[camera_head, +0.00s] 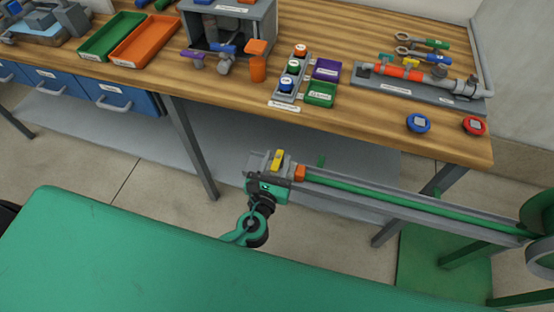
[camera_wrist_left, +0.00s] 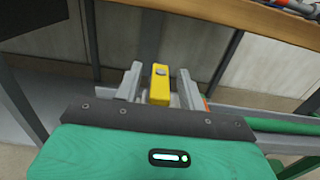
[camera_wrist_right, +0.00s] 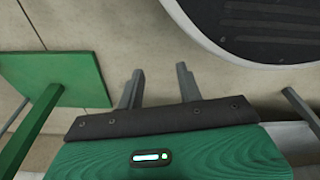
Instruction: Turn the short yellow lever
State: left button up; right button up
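A short yellow lever (camera_head: 277,160) with a bolt on top stands on a grey fitting at the left end of a long rail in front of the bench. In the left wrist view the lever (camera_wrist_left: 160,85) stands between the fingers of my left gripper (camera_head: 268,166), which is open. A narrow gap shows on each side of the lever.
The rail has an orange block (camera_head: 300,172) close to the lever and a green rod (camera_head: 400,202) running right. The wooden bench (camera_head: 360,124) holds trays, bottles and the pipe assembly (camera_head: 450,87). In the right wrist view a green panel (camera_wrist_right: 75,75) is at the left.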

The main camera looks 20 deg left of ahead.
pick_arm(q)
jog(key=s+b, duration=0.2)
jog(key=s, duration=1.1)
jog(key=shift+s, duration=0.15)
pick_arm(e)
jog(key=w+a+r, duration=0.1)
jog(key=w+r, duration=0.2)
jog(key=r, duration=0.4)
jog(key=shift+w+a, duration=0.3)
jog(key=shift+w, duration=0.05)
pick_arm(q)
jog(key=shift+a, duration=0.1)
